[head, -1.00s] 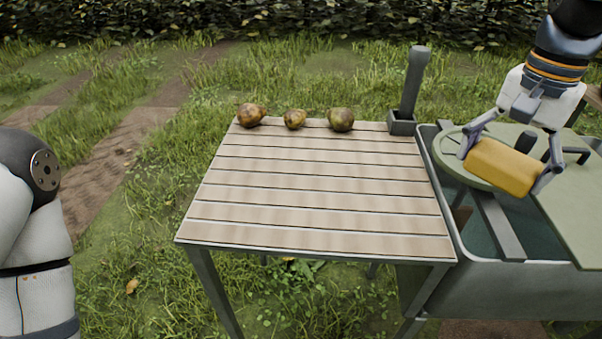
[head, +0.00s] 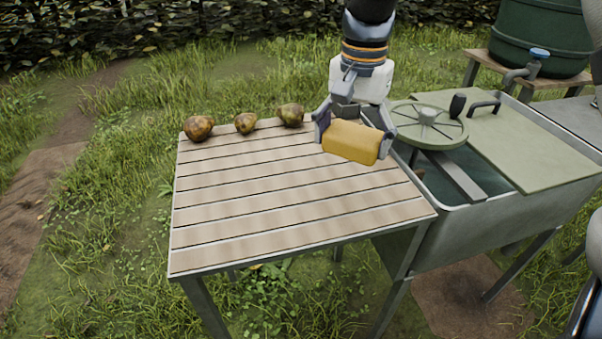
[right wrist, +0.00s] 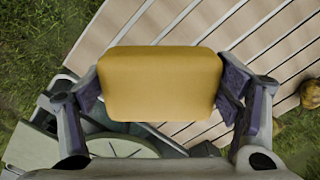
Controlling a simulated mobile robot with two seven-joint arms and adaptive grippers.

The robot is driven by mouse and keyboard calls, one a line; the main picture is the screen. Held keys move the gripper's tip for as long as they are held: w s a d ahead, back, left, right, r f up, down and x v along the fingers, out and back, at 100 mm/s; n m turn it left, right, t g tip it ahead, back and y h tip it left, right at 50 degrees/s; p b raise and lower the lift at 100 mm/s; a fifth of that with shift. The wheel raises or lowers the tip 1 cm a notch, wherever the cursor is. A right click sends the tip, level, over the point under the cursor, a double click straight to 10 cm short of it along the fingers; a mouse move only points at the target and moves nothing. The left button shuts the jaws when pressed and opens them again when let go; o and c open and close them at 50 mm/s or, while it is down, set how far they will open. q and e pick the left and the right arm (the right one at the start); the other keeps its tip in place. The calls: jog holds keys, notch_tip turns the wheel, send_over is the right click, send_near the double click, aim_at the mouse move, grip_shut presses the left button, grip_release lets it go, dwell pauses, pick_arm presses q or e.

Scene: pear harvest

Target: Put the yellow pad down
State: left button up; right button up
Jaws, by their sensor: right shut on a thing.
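The yellow pad (head: 351,141) is a rounded block held between the fingers of my right gripper (head: 353,132). In the head view it is over the right back part of the slatted table (head: 280,200). In the right wrist view the pad (right wrist: 160,83) sits level across between both fingers of my right gripper (right wrist: 162,95), with table slats behind it. I cannot tell whether the pad touches the slats. My left gripper is not in view.
Three brownish pears, one of them a pear (head: 199,128) at the left, lie along the table's back edge. A sink basin (head: 480,215) with a round spoked wheel (head: 428,125) and a flat green board (head: 520,145) adjoins on the right. The table's left and front are clear.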

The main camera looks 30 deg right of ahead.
send_over(312, 188)
jog(key=f, duration=0.4)
jog(key=f+b, duration=0.1)
jog(key=f, duration=0.1)
jog(key=shift+s+d+f, duration=0.2)
jog(key=shift+s+d, duration=0.1)
jog(key=shift+d, duration=0.05)
jog(key=f, duration=0.3)
jog(key=shift+w+a+f, duration=0.3)
jog(key=shift+f, duration=0.1)
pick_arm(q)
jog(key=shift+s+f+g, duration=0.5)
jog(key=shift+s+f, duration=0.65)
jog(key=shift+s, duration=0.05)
pick_arm(e)
jog(key=shift+r, duration=0.1)
jog(key=o, duration=1.2)
jog(key=shift+f, duration=0.2)
jog(key=shift+c, duration=0.2)
jog(key=shift+r, duration=0.15)
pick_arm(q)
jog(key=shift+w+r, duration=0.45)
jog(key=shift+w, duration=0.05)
pick_arm(e)
notch_tip(312, 188, up, 12)
